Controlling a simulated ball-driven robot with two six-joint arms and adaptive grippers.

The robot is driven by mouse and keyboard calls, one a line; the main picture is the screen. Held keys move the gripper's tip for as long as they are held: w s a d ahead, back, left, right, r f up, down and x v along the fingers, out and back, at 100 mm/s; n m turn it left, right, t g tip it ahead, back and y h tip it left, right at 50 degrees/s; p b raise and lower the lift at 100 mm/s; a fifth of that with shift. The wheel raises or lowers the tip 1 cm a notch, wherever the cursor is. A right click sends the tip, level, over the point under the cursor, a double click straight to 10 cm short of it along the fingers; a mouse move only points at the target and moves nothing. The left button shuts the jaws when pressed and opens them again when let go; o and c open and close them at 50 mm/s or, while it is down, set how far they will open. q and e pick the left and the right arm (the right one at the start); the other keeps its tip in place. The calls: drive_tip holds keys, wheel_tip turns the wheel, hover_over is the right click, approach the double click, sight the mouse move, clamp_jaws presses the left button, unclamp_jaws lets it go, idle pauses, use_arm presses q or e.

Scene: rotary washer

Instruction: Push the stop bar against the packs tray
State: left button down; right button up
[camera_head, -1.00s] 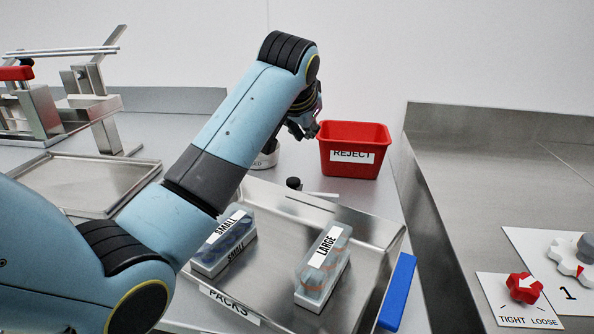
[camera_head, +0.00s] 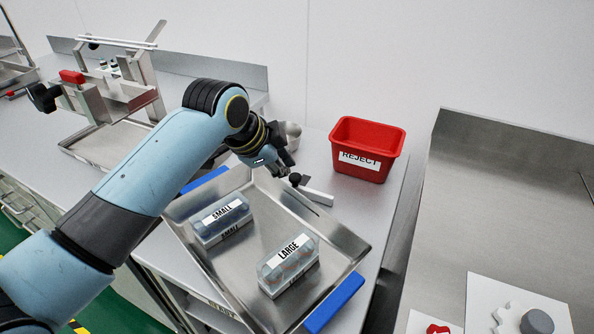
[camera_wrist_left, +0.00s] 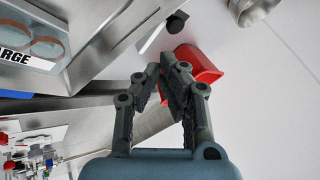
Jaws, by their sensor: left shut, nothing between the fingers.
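The packs tray (camera_head: 342,258) is a shallow metal tray with blue handles. It holds a small pack (camera_head: 222,220) and a large pack (camera_head: 288,264). The stop bar (camera_head: 318,196), a pale metal bar with a black knob (camera_head: 295,179), lies beside the tray's far rim; I cannot tell whether they touch. My left gripper (camera_head: 280,163) is shut and empty, just behind the knob in the head view. In the left wrist view the shut fingers (camera_wrist_left: 166,68) point toward the red bin, and the knob (camera_wrist_left: 176,22) and bar (camera_wrist_left: 151,38) show above them. My right gripper is out of view.
A red REJECT bin (camera_head: 366,150) stands close to the right of the bar. A round metal bowl (camera_head: 291,134) is behind my gripper. A metal rig (camera_head: 115,95) stands at the left. A steel surface with a raised edge (camera_head: 500,200) is at the right.

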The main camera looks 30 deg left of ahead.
sight(299, 181)
use_arm(q)
drive_tip(key=x, duration=0.9)
drive_tip(key=shift+s+d+b, duration=0.1)
drive_tip(key=shift+b, duration=0.3)
drive_tip(key=shift+w+f, duration=0.3)
drive_tip(key=shift+f, duration=0.15)
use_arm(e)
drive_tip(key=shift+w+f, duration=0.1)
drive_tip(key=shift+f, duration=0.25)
